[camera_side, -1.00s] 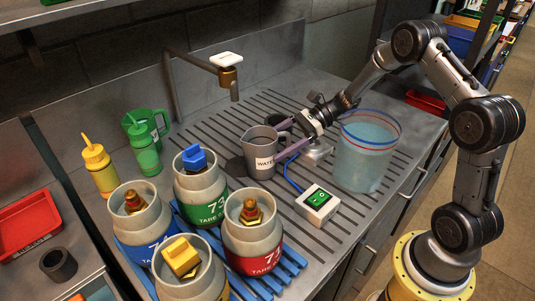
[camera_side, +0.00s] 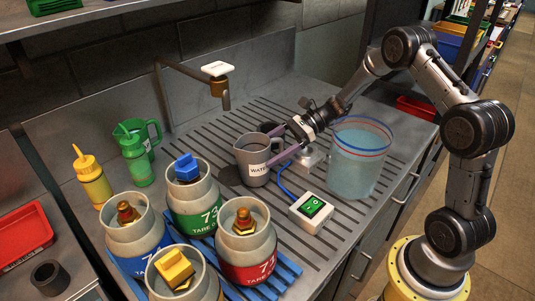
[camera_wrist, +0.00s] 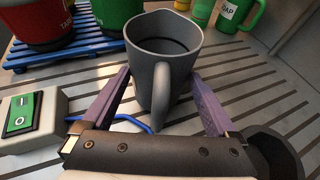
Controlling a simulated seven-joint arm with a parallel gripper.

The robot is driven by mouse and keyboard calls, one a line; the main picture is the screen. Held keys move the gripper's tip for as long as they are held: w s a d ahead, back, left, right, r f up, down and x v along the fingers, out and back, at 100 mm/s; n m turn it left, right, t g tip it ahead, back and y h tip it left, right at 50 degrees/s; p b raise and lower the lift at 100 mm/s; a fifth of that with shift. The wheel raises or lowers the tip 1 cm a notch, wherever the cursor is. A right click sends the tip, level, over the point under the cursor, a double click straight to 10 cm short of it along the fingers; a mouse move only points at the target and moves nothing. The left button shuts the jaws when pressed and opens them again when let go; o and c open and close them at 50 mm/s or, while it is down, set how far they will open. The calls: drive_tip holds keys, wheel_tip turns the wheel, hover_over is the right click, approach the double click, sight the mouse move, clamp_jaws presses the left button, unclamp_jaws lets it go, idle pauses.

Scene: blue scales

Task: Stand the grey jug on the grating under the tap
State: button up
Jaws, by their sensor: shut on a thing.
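The grey jug (camera_side: 254,164), labelled WATER, is upright over the slotted grating (camera_side: 205,135), in front of and to the right of the tap (camera_side: 219,86). My gripper (camera_side: 277,148) is shut on the jug from the right. In the wrist view the jug (camera_wrist: 165,45) has its handle pointing back between my two purple fingers (camera_wrist: 160,75), whose tips meet the sides of the body. Dark contents or shade show inside. I cannot tell whether its base touches the grating.
A clear water tank (camera_side: 358,160) stands right of the jug. A green-switch box (camera_side: 311,207) with a blue cable is in front. Gas cylinders (camera_side: 247,250) stand on a blue pallet at front left. A green jug (camera_side: 150,138) and bottles are at left.

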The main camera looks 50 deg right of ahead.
drive_tip(key=shift+r, duration=0.5)
drive_tip(key=s+r, duration=1.1)
drive_tip(key=s, duration=0.2)
drive_tip(key=w+d+r+m+t+h, duration=0.1)
drive_tip(key=w+r+m+t+h, duration=0.1)
drive_tip(key=w+m+t, duration=0.3)
drive_tip(key=w+h, duration=0.1)
drive_tip(key=w, duration=0.1)
drive_tip(key=shift+w+d+r, duration=0.15)
drive_tip(key=shift+w+r, duration=0.15)
drive_tip(key=shift+r, duration=0.1)
drive_tip(key=w+d+r+m+t+h, duration=0.1)
drive_tip(key=m+h, duration=0.1)
drive_tip(key=w+d+m+t+h, duration=0.1)
drive_tip(key=m+h, duration=0.1)
drive_tip(key=w+d+r+m+t+h, duration=0.1)
drive_tip(key=d+m+h, duration=0.1)
drive_tip(key=shift+w+r+h, duration=0.3)
drive_tip(key=shift+r, duration=0.05)
drive_tip(key=w+f+h, duration=0.1)
drive_tip(key=w+f, duration=0.2)
drive_tip(key=w+d+f+m+h, duration=0.1)
drive_tip(key=w+f, duration=0.2)
drive_tip(key=f, duration=0.1)
drive_tip(key=w+f+m, duration=0.1)
drive_tip(key=w+f, duration=0.2)
drive_tip(key=w, duration=0.1)
drive_tip(key=shift+d+f+h, duration=0.25)
drive_tip(key=shift+d+h, duration=0.1)
drive_tip(key=shift+h, duration=0.05)
